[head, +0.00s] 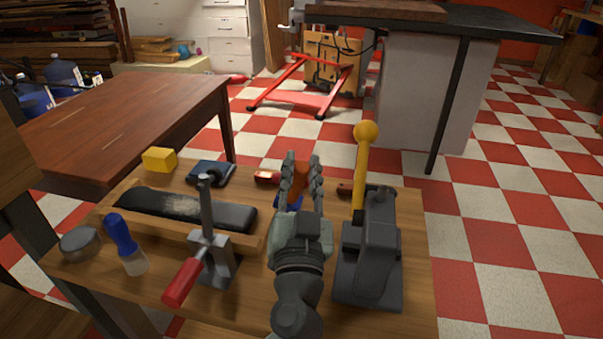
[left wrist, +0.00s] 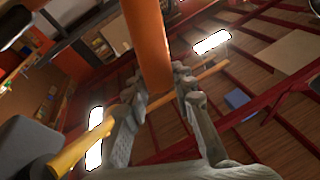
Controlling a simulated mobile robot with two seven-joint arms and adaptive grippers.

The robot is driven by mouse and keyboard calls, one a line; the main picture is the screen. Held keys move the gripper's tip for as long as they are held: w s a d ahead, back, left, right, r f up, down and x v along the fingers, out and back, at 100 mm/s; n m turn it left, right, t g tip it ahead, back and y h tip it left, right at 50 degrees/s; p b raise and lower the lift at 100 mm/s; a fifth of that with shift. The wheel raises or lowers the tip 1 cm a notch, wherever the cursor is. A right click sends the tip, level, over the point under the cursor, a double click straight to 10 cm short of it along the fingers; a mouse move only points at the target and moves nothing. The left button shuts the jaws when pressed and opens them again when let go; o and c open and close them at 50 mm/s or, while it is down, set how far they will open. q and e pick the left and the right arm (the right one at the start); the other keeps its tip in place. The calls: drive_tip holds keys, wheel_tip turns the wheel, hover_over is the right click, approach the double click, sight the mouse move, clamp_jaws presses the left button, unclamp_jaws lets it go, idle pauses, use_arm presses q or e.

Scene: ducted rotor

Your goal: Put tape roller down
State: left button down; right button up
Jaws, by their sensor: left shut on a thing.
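My left gripper (head: 301,180) is over the workbench in the middle of the head view, with its fingers pointing away from me. It is shut on an orange piece (head: 299,187), which I take to be the tape roller. In the left wrist view the orange part (left wrist: 148,45) is a smooth cylinder running up from between the fingers (left wrist: 160,90). A blue bit (head: 290,203) shows beside the left finger; I cannot tell whether it belongs to the roller. The fingers hide the roller's lower part, so its contact with the wooden workbench (head: 290,322) cannot be seen. My right gripper is not in view.
A grey press (head: 378,250) with a yellow ball-ended lever (head: 362,170) stands close right of my gripper. A red-handled clamp (head: 208,240), a long black pad (head: 185,209), a blue-capped bottle (head: 125,245), a yellow block (head: 159,160) and a dark blue item (head: 210,173) are left.

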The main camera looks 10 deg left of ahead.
use_arm(q)
drive_tip(key=shift+f, duration=0.4)
drive_tip(key=c, duration=1.3)
unclamp_jaws()
drive_tip(key=shift+r, duration=0.2)
